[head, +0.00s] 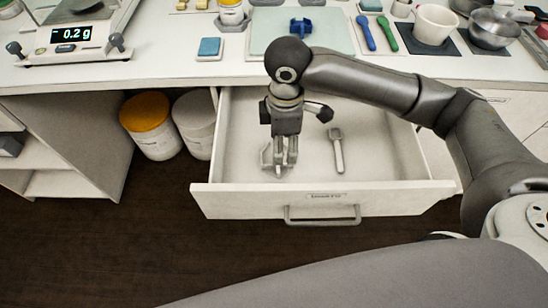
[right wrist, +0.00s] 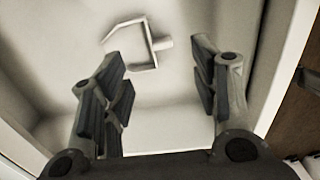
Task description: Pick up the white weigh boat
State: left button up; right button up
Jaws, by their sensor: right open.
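The white weigh boat (head: 266,155) lies on the floor of the open drawer, at its left front, partly hidden behind my right gripper. In the right wrist view a pale, angular, open-shaped piece (right wrist: 152,64), which looks like the weigh boat, lies beyond the fingertips, mostly towards the left finger. My right gripper (head: 279,164) reaches down into the drawer, fingers pointing down. In the right wrist view the gripper (right wrist: 160,75) is open, with nothing held between its fingers. I cannot tell whether a finger touches the boat. My left gripper is not in view.
The pulled-out drawer (head: 410,187) has walls around the gripper. A pale scoop (head: 338,155) lies in it, right of the gripper. Tubs (head: 151,125) stand below left.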

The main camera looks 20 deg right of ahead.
jog(key=f, duration=0.1)
send_over(278, 167)
jog(key=d, duration=0.1)
jog(key=f, duration=0.4)
jog(key=shift+s+f, duration=0.2)
jog(key=f, duration=0.3)
jog(key=a+f, duration=0.1)
jog(key=f, duration=0.1)
jog(key=shift+w+f+b, duration=0.15)
jog(key=shift+f+b, duration=0.2)
jog(key=shift+b, duration=0.05)
jog(key=c, duration=1.1)
jog(key=shift+c, duration=0.3)
